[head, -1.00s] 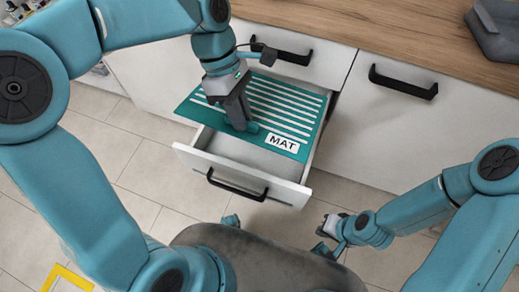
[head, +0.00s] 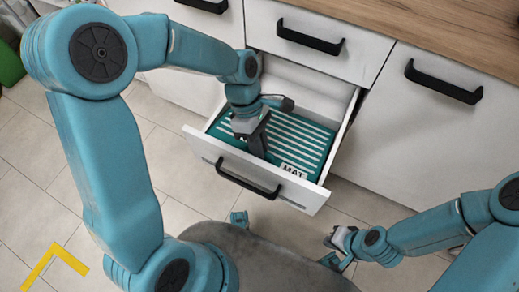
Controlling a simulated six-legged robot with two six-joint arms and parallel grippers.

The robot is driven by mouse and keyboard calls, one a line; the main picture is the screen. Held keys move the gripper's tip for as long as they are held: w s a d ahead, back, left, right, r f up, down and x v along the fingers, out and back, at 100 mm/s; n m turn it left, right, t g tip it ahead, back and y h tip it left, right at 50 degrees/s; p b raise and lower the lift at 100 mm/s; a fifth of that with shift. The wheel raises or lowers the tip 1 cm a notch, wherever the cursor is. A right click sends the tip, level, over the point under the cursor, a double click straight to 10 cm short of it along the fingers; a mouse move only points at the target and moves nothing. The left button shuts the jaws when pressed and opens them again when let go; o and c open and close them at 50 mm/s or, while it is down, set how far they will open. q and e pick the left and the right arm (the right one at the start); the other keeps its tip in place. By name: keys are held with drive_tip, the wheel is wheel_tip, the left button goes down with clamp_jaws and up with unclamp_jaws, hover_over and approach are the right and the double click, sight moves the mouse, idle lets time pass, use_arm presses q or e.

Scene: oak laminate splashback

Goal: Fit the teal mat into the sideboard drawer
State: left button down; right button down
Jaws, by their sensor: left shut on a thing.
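The teal mat (head: 300,141), with pale stripes and a white "MAT" label, is down inside the open sideboard drawer (head: 207,150). It sits between the drawer's side walls, and the front panel hides its near edge and the lower part of the label. My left gripper (head: 257,151) reaches down into the drawer from above and is shut on the mat at its left part. The arm and gripper hide some of the mat. My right gripper (head: 337,250) is apart from the drawer, low at the right, and too small to read its jaws.
The drawer front has a black handle (head: 248,182). A closed drawer with a black handle (head: 310,38) is above it, and a cabinet front (head: 400,130) is to the right. The wooden worktop (head: 440,30) overhangs behind. A yellow floor marking (head: 42,262) lies at lower left.

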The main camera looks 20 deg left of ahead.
use_arm(q)
wheel_tip(320, 180, down, 2)
drive_tip(key=shift+w+f, duration=0.1)
drive_tip(key=shift+f, duration=0.15)
drive_tip(key=shift+r, duration=0.15)
use_arm(e)
drive_tip(key=shift+f, duration=0.45)
use_arm(q)
drive_tip(key=c, duration=1.1)
unclamp_jaws()
drive_tip(key=p+v, duration=0.4)
drive_tip(key=v, duration=0.8)
use_arm(e)
wheel_tip(320, 180, up, 5)
drive_tip(key=shift+f, duration=0.15)
